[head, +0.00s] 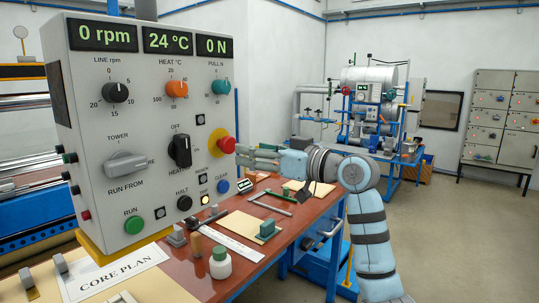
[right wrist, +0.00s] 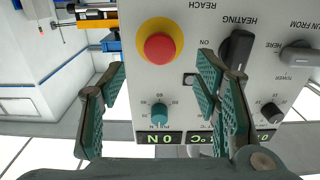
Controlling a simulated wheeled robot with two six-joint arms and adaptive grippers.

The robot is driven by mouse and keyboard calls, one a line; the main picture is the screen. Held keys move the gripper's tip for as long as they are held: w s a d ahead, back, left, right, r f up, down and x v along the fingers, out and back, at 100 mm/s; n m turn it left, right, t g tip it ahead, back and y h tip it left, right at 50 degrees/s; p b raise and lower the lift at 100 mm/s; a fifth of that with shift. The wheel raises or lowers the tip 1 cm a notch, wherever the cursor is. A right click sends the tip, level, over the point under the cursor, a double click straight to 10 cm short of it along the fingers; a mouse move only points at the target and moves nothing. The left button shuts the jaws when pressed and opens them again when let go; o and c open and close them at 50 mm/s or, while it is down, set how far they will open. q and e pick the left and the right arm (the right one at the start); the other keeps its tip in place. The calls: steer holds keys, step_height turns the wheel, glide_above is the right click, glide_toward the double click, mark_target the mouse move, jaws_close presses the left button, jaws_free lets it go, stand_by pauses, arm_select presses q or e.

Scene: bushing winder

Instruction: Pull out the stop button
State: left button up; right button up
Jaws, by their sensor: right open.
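The stop button is a red mushroom head (head: 227,145) on a yellow disc at the right edge of the grey control panel (head: 92,135). In the right wrist view the stop button (right wrist: 160,47) shows face-on, beyond and between my two fingertips. My right gripper (head: 240,155) is open and empty, its fingers pointing left at the panel close to the button. In the right wrist view the green-padded fingers of my right gripper (right wrist: 161,65) stand apart. Whether a finger touches the button I cannot tell. My left gripper is not in view.
The black heating switch (head: 180,151) and the teal pull knob (head: 221,86) sit near the button. Below, the red-brown bench (head: 290,233) holds a ruler, a white bottle (head: 220,263) and a core plan sheet (head: 115,271). Open floor lies to the right.

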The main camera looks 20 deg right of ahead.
steer(key=v, duration=0.5)
steer(key=shift+s+d, duration=0.15)
steer(key=shift+s, duration=0.05)
